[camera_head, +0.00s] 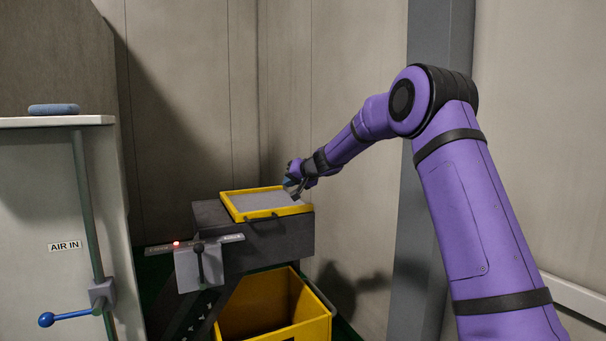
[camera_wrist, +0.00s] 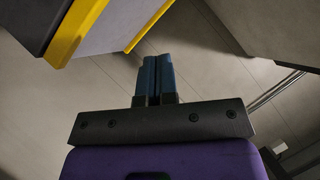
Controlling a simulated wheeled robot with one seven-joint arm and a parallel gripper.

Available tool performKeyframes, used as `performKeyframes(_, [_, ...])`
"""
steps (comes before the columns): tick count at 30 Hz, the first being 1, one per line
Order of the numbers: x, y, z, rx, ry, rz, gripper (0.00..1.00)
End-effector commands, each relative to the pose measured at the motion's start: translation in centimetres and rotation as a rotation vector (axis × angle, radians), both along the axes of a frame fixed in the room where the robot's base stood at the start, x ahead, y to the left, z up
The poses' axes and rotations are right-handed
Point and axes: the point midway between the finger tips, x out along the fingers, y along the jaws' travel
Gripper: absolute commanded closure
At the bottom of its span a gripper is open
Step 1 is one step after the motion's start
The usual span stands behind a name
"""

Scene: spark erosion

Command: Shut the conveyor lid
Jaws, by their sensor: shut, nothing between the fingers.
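The conveyor lid (camera_head: 265,201) is a grey panel in a yellow frame with a dark handle on its front edge. In the head view it lies about flat on top of the dark grey conveyor housing (camera_head: 268,239); I cannot tell if it is fully seated. My gripper (camera_head: 295,188) is at the lid's right far side, and touching or apart is not clear. In the wrist view my gripper (camera_wrist: 157,75) has its two blue fingers together with nothing between them. Yellow edging (camera_wrist: 75,30) and a grey surface show at the upper left there, beside the fingertips.
A yellow bin (camera_head: 270,308) stands below the housing. A control box with a lever (camera_head: 200,264) is at the housing's front left. A white cabinet (camera_head: 50,220) with a blue-handled valve (camera_head: 70,317) stands at left. Walls and a grey post (camera_head: 428,200) close in behind and right.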

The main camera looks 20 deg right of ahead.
Motion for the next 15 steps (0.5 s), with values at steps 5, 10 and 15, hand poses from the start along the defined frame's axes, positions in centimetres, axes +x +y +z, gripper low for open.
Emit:
performKeyframes(5, [-0.1,2.4,-2.4,-0.169,-0.004,0.004,1.0])
performKeyframes(10, [-0.2,4.0,-4.8,-0.325,-0.01,0.003,1.0])
performKeyframes(15, [-0.2,5.2,-7.0,-0.461,-0.015,0.005,1.0])
